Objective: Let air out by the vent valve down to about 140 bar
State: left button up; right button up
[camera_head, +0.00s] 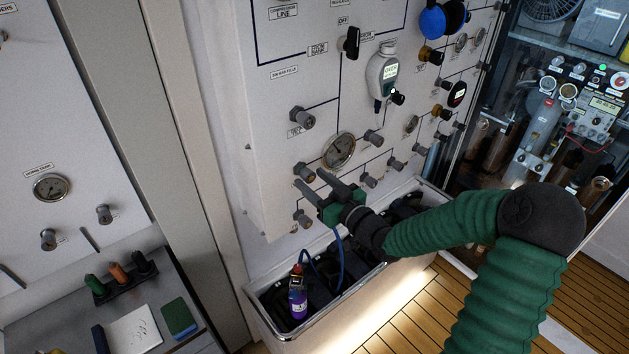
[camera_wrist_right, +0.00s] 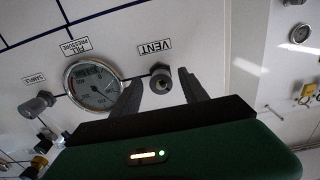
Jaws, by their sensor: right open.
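The vent valve (camera_head: 302,117) is a small dark knob on the white panel, with its label just below it. In the right wrist view, turned upside down, the vent valve (camera_wrist_right: 160,82) shows between and beyond the two fingertips. My right gripper (camera_head: 312,182) is open and empty, standing off the panel; its fingers (camera_wrist_right: 160,93) are apart, and I see no contact with the knob. The round fill pressure gauge (camera_head: 338,150) is right of the knob; it also shows in the right wrist view (camera_wrist_right: 93,86), its reading too small to tell. My left gripper is out of view.
A sample knob (camera_head: 373,137) and several other knobs sit close by on the panel. Below is an open trough (camera_head: 262,318) holding a purple bottle (camera_head: 298,305) and a blue hose.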

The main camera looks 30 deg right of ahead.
jog(key=shift+s, duration=0.1)
grip_shut()
jog(key=shift+f+n+b, duration=0.15)
jog(key=shift+n+b, duration=0.65)
jog(key=shift+n, duration=0.1)
jog(key=shift+r, duration=0.2)
grip_release()
jog(key=shift+d+n, duration=0.1)
jog(key=shift+n, duration=0.2)
jog(key=shift+s, duration=0.1)
